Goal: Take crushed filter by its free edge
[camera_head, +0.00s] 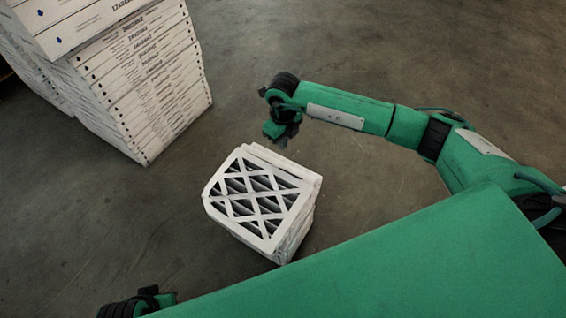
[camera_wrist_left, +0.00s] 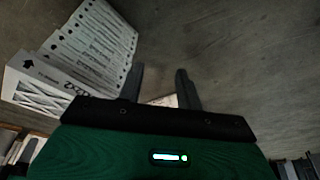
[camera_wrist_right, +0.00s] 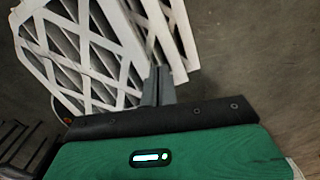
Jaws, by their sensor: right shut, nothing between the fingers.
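A short stack of white-framed filters (camera_head: 260,196) with dark pleats behind a white lattice stands on the floor in the head view. The top one's left corner looks cut or bent; I cannot tell surely which filter is crushed. My right gripper (camera_head: 281,134) is above and just beyond the stack's far edge. In the right wrist view its fingers (camera_wrist_right: 158,84) are together and empty, overlapping the edge of a lattice-faced filter (camera_wrist_right: 85,50); contact cannot be told. My left gripper's fingers (camera_wrist_left: 160,86) are apart in the left wrist view, with a small white thing showing beyond them.
A tall pile of white filter boxes (camera_head: 150,85) stands at the upper left of the head view, and boxes (camera_wrist_left: 90,50) show in the left wrist view. Bare concrete floor lies between this pile and the filters, and beyond my right arm.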

